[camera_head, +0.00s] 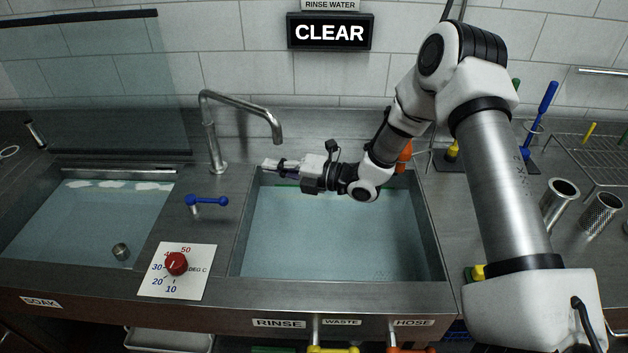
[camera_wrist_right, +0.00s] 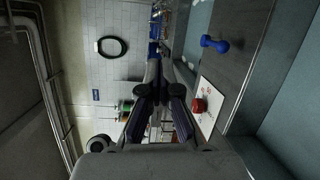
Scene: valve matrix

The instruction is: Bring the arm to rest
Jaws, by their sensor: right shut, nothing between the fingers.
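My right gripper (camera_head: 270,164) is shut and empty. In the head view it is above the back left part of the rinse basin (camera_head: 340,245), pointing left. My right arm (camera_head: 500,170) reaches in from the lower right and bends over the basin. In the right wrist view the shut fingers (camera_wrist_right: 157,70) show in the middle, with nothing between them. My left gripper is not in view.
A curved faucet (camera_head: 211,130), a blue lever (camera_head: 205,201) and a red temperature knob (camera_head: 176,263) stand left of the rinse basin. The soak basin (camera_head: 90,225) lies farther left. A sign (camera_head: 330,32) reads CLEAR. Metal cups (camera_head: 559,203) stand at right, beyond my arm.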

